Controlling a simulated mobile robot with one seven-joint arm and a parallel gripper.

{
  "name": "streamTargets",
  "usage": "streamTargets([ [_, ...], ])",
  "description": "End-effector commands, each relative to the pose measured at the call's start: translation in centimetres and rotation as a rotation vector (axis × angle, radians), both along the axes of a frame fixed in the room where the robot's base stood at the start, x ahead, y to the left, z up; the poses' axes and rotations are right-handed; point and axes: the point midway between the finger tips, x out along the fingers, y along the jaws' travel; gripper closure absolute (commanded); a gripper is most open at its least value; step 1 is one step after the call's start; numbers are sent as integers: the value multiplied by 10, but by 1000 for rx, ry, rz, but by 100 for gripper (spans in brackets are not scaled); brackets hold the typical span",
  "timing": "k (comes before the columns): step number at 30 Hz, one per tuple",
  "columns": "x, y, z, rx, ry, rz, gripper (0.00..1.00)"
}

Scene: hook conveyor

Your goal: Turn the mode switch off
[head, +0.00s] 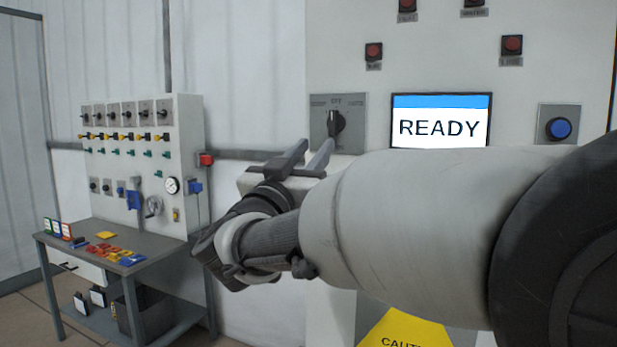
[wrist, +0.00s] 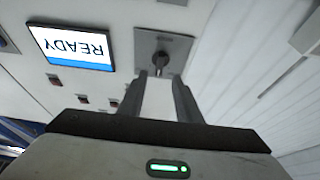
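The mode switch (head: 335,123) is a black rotary knob on a grey square plate with small labels along its top; the middle one reads OFF. Its handle looks roughly upright, but the exact setting is hard to tell. In the wrist view, which is upside down, the knob (wrist: 160,62) shows just beyond the fingertips. My gripper (head: 317,147) is open and empty, its two grey fingers pointing at the plate from below left in the head view. In the wrist view my gripper (wrist: 158,79) has its fingertips either side of the knob's line; contact cannot be told.
A screen (head: 440,121) reading READY is right of the switch, then a blue button (head: 558,128). Red buttons (head: 373,51) sit above. A yellow caution sign (head: 405,328) is below. A workbench (head: 110,245) with a control panel (head: 190,130) stands at left.

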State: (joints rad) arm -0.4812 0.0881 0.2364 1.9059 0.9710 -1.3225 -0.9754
Motion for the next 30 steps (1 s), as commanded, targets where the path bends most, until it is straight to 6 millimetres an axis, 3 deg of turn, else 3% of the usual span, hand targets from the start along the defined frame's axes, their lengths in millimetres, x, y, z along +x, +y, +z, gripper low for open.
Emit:
streamTargets([
  [6, -44, 17, -20, 0, 0, 3, 69],
  [12, -66, 25, -30, 0, 1, 1, 69],
  [26, -72, 26, -31, 1, -3, 4, 69],
  [30, -61, 18, -13, -15, -57, 87, 69],
])
